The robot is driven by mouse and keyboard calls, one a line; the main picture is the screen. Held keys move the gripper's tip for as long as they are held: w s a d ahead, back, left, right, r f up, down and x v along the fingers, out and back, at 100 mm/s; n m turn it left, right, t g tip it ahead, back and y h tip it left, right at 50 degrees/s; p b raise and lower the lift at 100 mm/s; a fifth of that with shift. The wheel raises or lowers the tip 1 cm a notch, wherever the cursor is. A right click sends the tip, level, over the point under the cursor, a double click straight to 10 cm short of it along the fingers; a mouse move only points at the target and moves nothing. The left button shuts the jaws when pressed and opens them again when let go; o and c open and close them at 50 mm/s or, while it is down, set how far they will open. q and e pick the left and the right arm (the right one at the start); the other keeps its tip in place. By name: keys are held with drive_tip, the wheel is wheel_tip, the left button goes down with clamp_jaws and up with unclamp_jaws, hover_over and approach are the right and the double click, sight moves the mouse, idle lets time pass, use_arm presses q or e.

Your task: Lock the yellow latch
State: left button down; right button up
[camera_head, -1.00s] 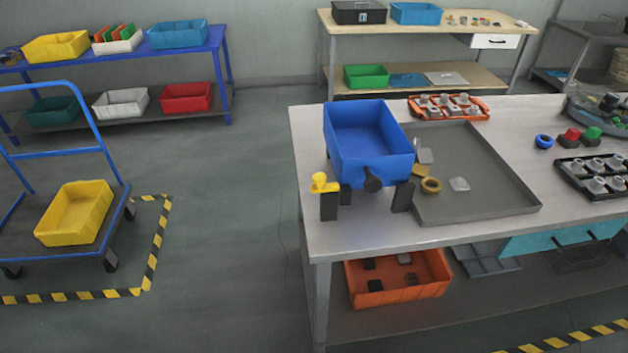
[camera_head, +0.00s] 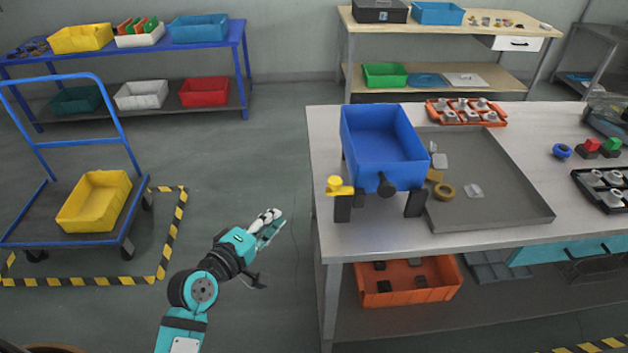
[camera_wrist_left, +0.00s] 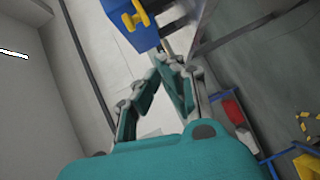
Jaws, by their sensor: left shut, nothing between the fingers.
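The yellow latch (camera_head: 338,187) sits at the front left of the blue tank (camera_head: 385,175), on top of a dark post. The tank stands on black legs at the left end of the metal table. My left gripper (camera_head: 272,219) is left of the table and apart from the latch, fingers shut and empty. In the left wrist view the gripper (camera_wrist_left: 167,62) points toward the blue tank (camera_wrist_left: 120,14) and its yellow latch (camera_wrist_left: 138,14), with a gap between. My right gripper is not in view.
A grey tray (camera_head: 500,205) with small parts lies right of the tank on the metal table (camera_head: 375,237). An orange bin (camera_head: 408,283) is on the lower shelf.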

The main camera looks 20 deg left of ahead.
sight(340, 186)
use_arm(q)
drive_tip(key=r, duration=0.3)
drive_tip(key=shift+s+r+t, duration=0.25)
drive_tip(key=shift+r+t, duration=0.05)
drive_tip(key=shift+r, duration=0.1)
drive_tip(key=d+p+x, duration=0.3)
drive_tip(key=p+x, duration=0.1)
drive_tip(key=x, duration=0.8)
drive_tip(key=shift+f, duration=0.2)
drive_tip(key=shift+d, duration=0.1)
